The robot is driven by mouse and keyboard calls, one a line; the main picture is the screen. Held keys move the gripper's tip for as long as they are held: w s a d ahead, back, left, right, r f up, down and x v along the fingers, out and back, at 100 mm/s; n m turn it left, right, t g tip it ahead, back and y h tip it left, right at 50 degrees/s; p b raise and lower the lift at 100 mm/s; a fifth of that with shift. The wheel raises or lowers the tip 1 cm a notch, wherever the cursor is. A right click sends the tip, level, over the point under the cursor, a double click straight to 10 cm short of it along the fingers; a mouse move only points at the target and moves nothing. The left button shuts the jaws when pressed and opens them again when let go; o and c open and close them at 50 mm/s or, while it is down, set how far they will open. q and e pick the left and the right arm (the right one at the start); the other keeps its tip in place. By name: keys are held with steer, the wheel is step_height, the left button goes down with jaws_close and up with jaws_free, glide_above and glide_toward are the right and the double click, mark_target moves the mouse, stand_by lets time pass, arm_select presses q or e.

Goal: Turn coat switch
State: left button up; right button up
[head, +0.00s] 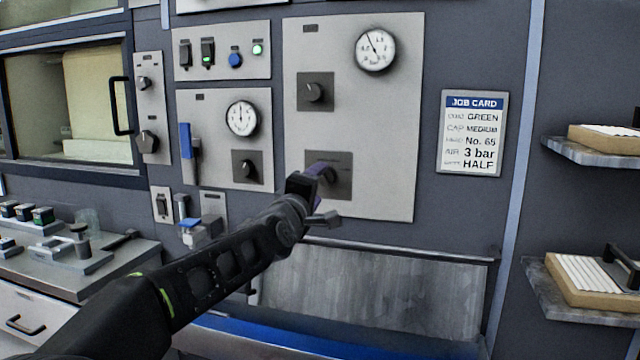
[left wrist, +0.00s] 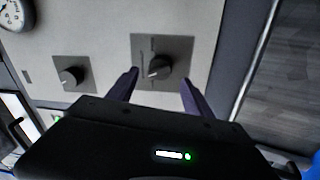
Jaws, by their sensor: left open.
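A dark rotary switch (left wrist: 158,68) on a grey square plate sits on the large light panel (head: 395,130). No label that names it as the coat switch is legible. In the head view my left gripper (head: 322,178) is in front of the plate (head: 343,160) and hides most of the knob. In the left wrist view my open left gripper (left wrist: 160,80) has one dark finger on each side of the knob. I cannot tell whether the fingers touch it. My right gripper is not in view.
A second rotary knob (head: 315,92) and a round gauge (head: 375,50) are higher on the same panel. A smaller panel to the left holds a gauge (head: 241,118) and a knob (head: 246,167). A job card (head: 472,133) hangs right. Shelves (head: 585,150) stand at the far right.

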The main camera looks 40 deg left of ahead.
arm_select(q)
steer(key=v, duration=0.4)
steer(key=shift+s, duration=0.1)
stand_by(0.4)
